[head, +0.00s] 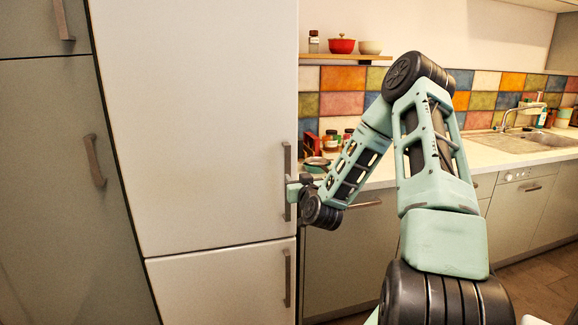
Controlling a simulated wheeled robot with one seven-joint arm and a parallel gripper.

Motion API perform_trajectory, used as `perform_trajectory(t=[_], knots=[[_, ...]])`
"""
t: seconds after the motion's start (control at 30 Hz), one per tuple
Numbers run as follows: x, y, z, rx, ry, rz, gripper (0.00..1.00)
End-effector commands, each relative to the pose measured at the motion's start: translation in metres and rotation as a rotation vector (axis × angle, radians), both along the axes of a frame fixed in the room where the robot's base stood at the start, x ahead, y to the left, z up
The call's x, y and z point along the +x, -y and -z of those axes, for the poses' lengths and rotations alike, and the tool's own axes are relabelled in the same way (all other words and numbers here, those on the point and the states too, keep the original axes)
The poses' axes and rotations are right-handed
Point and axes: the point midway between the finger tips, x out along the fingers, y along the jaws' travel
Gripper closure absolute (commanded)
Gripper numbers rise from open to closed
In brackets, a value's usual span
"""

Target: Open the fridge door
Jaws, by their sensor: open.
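The tall white fridge door (200,120) stands at the centre left and looks closed, flush with its front. Its vertical grey handle (287,165) runs along the door's right edge. My gripper (290,190) is at the lower part of this handle, with the fingers close around or beside it. I cannot tell whether they touch it. The gripper is open. My wrist hides part of the area just right of the handle. A lower white door (225,290) with its own grey handle (287,278) sits below the fridge door.
Grey-green cabinets with handles (94,160) stand left of the fridge. The counter (490,158) with a sink (540,140) runs to the right, with jars (331,140) near the fridge. A shelf (345,57) holds a red pot (342,45). Floor (540,285) shows at lower right.

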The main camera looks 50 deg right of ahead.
Motion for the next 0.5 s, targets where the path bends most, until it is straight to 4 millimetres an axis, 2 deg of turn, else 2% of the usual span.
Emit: perform_trajectory(t=[0.3,0.5], knots=[[0.056,0.034,-0.002,0.001,0.002,0.0,0.58],[0.078,0.047,-0.001,0.001,0.001,-0.001,0.58]])
